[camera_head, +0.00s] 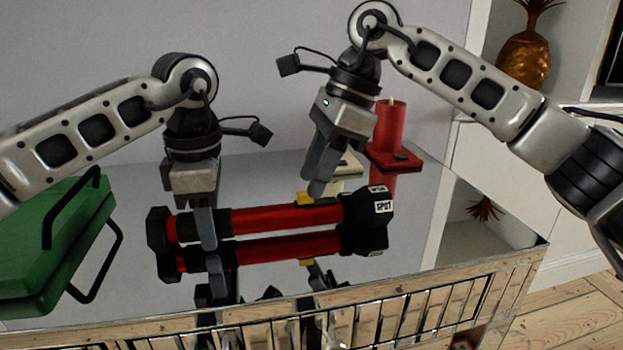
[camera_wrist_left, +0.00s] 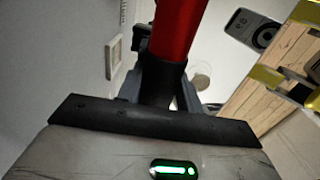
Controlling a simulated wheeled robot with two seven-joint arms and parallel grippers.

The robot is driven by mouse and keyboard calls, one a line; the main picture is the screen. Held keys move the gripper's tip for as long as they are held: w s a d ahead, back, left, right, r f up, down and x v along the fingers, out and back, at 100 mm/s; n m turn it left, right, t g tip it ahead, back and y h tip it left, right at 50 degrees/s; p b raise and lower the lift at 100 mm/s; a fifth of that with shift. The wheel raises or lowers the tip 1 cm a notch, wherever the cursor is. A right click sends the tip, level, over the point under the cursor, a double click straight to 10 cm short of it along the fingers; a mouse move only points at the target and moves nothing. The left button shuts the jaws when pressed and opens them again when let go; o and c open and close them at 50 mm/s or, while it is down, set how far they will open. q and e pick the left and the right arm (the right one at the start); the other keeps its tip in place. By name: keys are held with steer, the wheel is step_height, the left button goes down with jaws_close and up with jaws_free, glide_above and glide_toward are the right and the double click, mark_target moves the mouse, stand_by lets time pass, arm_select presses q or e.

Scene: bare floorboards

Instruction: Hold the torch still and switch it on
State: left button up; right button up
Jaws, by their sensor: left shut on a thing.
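The torch (camera_head: 285,218) has a red barrel, a black tail at the left and a black head marked "SPOT" at the right. It lies level, on or just above the mirrored tabletop, which reflects it below. A yellow switch (camera_head: 305,198) sits on top of the barrel near the head. My left gripper (camera_head: 207,230) is shut on the torch near its tail; the left wrist view shows the red barrel (camera_wrist_left: 178,28) above the jaws. My right gripper (camera_head: 318,188) points down just above the barrel, right of the switch; its finger gap is not clear.
The mirrored table (camera_head: 440,225) has a slatted front edge. A green box with black handles (camera_head: 55,245) stands at the left. A red candle (camera_head: 389,125) on a red holder (camera_head: 396,160) and a cream object (camera_head: 347,172) stand behind my right gripper.

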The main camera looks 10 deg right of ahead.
mark_target(324, 201)
steer(key=shift+x, duration=0.85)
jaws_close()
steer(key=shift+d, duration=1.65)
jaws_free()
steer(key=v, duration=1.2)
